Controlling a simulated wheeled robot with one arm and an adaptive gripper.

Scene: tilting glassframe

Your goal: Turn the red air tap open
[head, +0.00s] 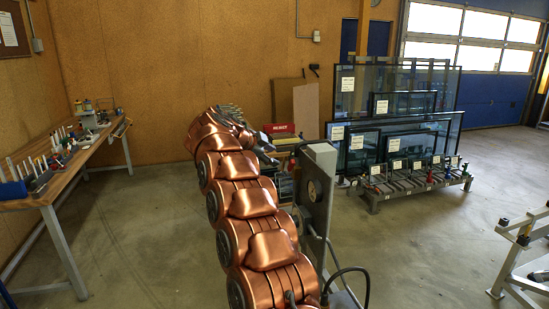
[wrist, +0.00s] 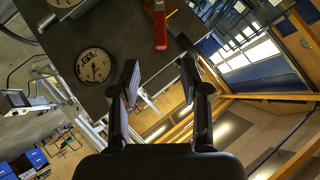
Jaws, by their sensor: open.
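The red air tap (wrist: 160,26) shows at the top of the wrist view as a red lever on a dark grey panel (wrist: 110,35). The lever points down the picture. My gripper (wrist: 159,72) is open and empty, with one finger to each side of the lever's line. The lever's end lies above the fingertips in the picture, apart from them. In the head view my copper arm reaches toward a grey cabinet (head: 322,170) with a round gauge, and the tap and my gripper cannot be made out there.
A round dial gauge (wrist: 95,66) sits on the panel left of my fingers. A workbench (head: 75,165) with tools stands along the left wall. Framed glass panes (head: 385,90) stand on a rack at the back right. The floor left of my arm is clear.

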